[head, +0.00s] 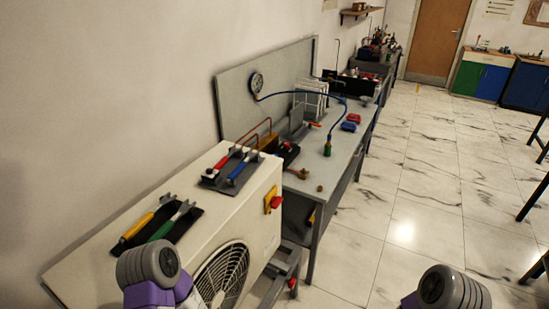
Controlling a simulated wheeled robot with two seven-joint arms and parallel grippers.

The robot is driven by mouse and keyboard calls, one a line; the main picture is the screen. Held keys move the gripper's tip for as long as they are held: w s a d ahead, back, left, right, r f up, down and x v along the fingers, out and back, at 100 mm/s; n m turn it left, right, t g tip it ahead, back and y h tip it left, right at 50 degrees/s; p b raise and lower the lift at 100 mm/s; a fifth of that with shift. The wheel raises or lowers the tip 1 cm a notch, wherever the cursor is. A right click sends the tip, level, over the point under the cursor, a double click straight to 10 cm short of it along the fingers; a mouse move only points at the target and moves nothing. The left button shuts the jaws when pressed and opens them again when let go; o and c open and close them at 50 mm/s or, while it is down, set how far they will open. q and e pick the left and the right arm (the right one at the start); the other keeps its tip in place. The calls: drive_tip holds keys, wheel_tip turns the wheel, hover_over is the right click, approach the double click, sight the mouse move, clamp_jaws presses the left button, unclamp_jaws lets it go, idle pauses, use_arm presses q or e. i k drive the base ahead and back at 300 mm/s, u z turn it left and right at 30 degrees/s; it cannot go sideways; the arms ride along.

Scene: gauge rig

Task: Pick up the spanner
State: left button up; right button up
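I cannot tell for sure which tool is the spanner. A yellow-handled tool (138,226) and a green-handled tool (163,229) with metal ends lie side by side on a black mat (186,224) on top of the white unit. A red-handled tool (221,162) and a blue-handled tool (237,169) lie on a second dark mat (213,181) farther back on the unit. Purple and grey parts of my two arms show at the bottom edge, but neither gripper's fingers are in view.
The white unit (110,255) has a fan grille and a red-and-yellow switch (273,202). Behind it stands a grey bench (335,165) with a gauge (257,82), blue hose (320,95), green bottle (327,147) and small parts. The marble floor (420,200) at right is clear.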

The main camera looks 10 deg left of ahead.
sight(184, 208)
drive_tip(key=k, duration=0.5)
drive_tip(key=z, duration=1.2)
drive_tip(key=i, duration=1.7)
drive_tip(key=u, duration=2.9)
